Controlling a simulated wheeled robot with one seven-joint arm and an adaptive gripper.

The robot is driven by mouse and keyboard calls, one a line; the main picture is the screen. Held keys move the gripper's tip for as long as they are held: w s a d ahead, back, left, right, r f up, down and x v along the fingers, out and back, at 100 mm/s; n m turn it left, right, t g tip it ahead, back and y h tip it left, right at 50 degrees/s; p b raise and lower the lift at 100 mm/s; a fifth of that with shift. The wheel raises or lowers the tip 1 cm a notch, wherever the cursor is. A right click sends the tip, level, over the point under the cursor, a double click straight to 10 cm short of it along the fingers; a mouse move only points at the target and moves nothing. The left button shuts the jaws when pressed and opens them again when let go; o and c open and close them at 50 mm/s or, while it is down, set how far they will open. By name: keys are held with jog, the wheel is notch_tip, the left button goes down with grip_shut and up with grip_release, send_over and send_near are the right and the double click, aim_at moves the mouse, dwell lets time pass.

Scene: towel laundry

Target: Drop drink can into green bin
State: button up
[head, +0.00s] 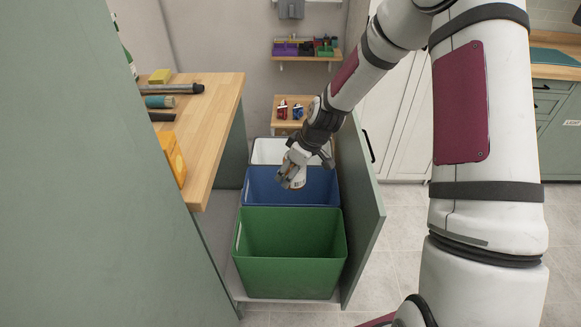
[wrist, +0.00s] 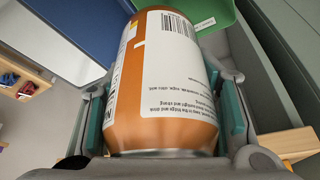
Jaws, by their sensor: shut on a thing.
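My gripper (head: 293,178) is shut on the drink can, which shows in the wrist view as an orange and white can (wrist: 165,80) between the teal finger pads. In the head view only a small part of the can shows in the jaws. The green bin (head: 291,275) stands directly in front of the blue bin, nearest to me, and looks empty. A green edge (wrist: 205,14) shows beyond the can in the wrist view.
A white bin (head: 268,151) stands behind the blue one. An open cabinet door (head: 362,215) borders the bins on the right. A wooden counter (head: 215,105) with several items overhangs on the left. A small wooden shelf (head: 284,126) holds red and blue items behind.

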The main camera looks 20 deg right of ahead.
jog(key=o, duration=1.6)
jog(key=shift+c, duration=0.2)
jog(key=v, duration=1)
jog(key=shift+r, duration=0.25)
jog(key=shift+v, duration=0.8)
